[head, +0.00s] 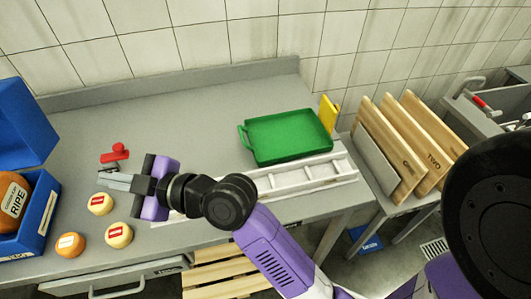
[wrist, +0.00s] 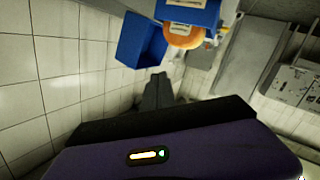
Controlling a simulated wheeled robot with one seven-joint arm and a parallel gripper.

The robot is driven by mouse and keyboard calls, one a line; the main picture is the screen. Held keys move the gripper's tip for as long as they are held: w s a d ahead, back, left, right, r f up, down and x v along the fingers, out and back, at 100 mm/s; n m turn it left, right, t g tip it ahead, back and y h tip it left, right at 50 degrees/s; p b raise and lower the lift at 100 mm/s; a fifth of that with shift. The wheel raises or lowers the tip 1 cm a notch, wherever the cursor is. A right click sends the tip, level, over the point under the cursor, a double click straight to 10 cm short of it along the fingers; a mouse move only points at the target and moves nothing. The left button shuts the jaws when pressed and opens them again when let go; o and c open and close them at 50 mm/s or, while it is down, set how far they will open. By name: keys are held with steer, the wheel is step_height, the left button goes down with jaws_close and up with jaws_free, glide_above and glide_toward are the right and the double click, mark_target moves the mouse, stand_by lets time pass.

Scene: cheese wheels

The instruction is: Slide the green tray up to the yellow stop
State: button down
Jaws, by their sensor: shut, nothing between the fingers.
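The green tray (head: 288,138) lies flat on the right part of the grey counter, with a handle at its left end. The yellow stop (head: 328,114) stands upright at the tray's far right corner; they look very close, and I cannot tell whether they touch. My gripper (head: 114,181) is at the left of the counter, well left of the tray and apart from it. Its fingers are together and empty; they also show in the wrist view (wrist: 158,90). The wrist view does not show the tray or the stop.
A white slatted rack (head: 302,180) lies along the tray's front side. Small cheeses (head: 118,235) and a red-topped object (head: 115,152) are near my gripper. A blue crate (head: 45,218) with a large cheese (head: 13,203) stands left. Wooden boards (head: 420,140) stand right.

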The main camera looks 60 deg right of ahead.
steer(key=w+d+r+n+g+y, duration=0.1)
steer(key=w+d+r+n, duration=0.15)
steer(key=n, duration=0.25)
steer(key=n+g+h, duration=0.5)
steer(key=n+g, duration=0.8)
steer(key=g, duration=0.2)
glide_above(296, 156)
steer(key=a, duration=0.2)
step_height(296, 156, down, 12)
steer(key=f+p, duration=0.1)
steer(key=f, duration=0.4)
steer(key=f+p, duration=0.1)
steer(key=f, duration=0.3)
steer(key=shift+s+d+f, duration=0.15)
steer(key=shift+s+f, duration=0.05)
steer(key=shift+f, duration=0.2)
